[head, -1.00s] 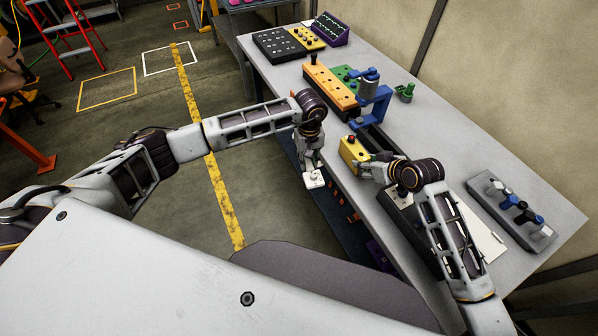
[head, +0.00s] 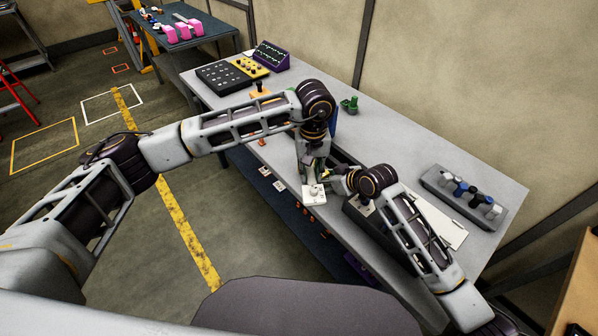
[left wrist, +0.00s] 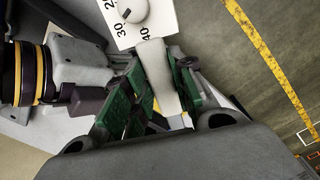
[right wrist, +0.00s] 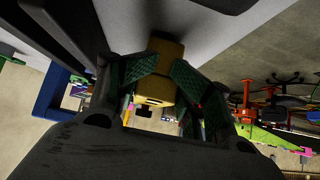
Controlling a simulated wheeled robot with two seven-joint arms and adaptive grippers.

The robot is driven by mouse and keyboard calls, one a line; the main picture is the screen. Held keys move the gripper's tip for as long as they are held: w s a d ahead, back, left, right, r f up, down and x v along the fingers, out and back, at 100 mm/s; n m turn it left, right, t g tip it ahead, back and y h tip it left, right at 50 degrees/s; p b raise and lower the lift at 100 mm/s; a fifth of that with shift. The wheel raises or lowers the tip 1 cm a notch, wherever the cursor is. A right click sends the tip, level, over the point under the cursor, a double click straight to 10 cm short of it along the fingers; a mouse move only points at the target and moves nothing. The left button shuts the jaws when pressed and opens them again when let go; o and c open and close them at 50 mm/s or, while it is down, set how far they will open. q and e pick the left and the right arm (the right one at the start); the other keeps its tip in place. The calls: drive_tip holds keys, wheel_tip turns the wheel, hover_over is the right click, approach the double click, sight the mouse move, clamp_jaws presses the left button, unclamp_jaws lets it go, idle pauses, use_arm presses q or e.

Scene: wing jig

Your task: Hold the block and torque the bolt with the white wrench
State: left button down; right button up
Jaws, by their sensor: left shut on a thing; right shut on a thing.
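My left gripper (head: 314,170) is shut on the white wrench (head: 313,193), just left of my right gripper (head: 346,180) in the head view. In the head view the left arm and gripper hide most of the block. I cannot make out the bolt. The wrench and block look close together; whether they touch is unclear.
A blue frame (head: 333,122) stands behind my left wrist, mostly hidden. A grey rack with several knobs (head: 462,194) lies on the right of the grey table (head: 410,145). A green piece (head: 349,104) is at the back edge. A black tray and yellow panel (head: 250,68) stand far left.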

use_arm(q)
drive_tip(key=shift+s+d+r, duration=0.25)
drive_tip(key=shift+d+r, duration=0.05)
drive_tip(key=shift+r, duration=0.2)
drive_tip(key=shift+f, duration=0.15)
drive_tip(key=shift+f, duration=2)
drive_tip(key=shift+f, duration=0.8)
drive_tip(key=shift+a+m, duration=0.15)
drive_tip(key=shift+m, duration=0.15)
drive_tip(key=shift+s+a+f+m, duration=0.1)
drive_tip(key=shift+a+f+m, duration=0.05)
drive_tip(key=shift+a+m, duration=1.05)
drive_tip(key=shift+a, duration=0.15)
